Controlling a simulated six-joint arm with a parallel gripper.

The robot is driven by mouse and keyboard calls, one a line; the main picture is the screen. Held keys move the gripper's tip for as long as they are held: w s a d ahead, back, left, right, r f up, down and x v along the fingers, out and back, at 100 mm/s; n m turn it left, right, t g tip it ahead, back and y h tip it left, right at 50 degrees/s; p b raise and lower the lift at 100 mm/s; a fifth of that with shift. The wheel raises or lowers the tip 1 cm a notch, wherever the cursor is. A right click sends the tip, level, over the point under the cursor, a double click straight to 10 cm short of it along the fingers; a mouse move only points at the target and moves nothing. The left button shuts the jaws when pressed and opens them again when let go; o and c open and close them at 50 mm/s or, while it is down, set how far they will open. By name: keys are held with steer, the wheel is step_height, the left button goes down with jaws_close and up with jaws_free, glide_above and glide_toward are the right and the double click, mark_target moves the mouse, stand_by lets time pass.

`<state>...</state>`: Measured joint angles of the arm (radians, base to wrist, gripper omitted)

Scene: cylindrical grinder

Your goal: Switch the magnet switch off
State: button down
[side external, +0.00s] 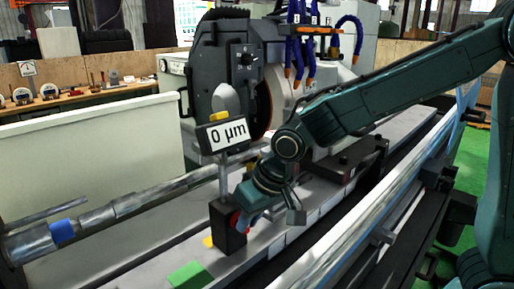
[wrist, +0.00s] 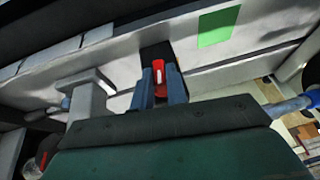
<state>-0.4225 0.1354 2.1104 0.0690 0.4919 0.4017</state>
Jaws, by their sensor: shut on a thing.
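The magnet switch is a red knob (wrist: 158,77) with a white mark on a black block (wrist: 155,51). In the side view the black block (side external: 228,232) stands upright on the machine bed, with a little red of the knob (side external: 237,222) showing on its right face. My gripper (side external: 246,219) reaches that face from the right. In the wrist view my gripper (wrist: 160,75) has its two blue fingers on either side of the knob, shut on it. The white mark runs roughly up and down in the wrist view. The fingers partly hide the knob in the side view.
The 0 µm display (side external: 229,134) stands on a post behind the block. A green patch (side external: 190,275) lies on the bed to the left, a shiny shaft (side external: 110,212) behind. A long metal rail (side external: 345,235) runs along the front right, below my arm.

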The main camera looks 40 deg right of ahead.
steer(key=shift+a+h, duration=0.2)
steer(key=shift+h, duration=0.3)
steer(key=c, duration=1.4)
jaws_free()
steer(key=shift+r, duration=0.1)
steer(key=v, duration=1.3)
steer(key=shift+s+a+r, duration=0.15)
steer(key=shift+s+r, duration=0.05)
steer(key=shift+r, duration=0.05)
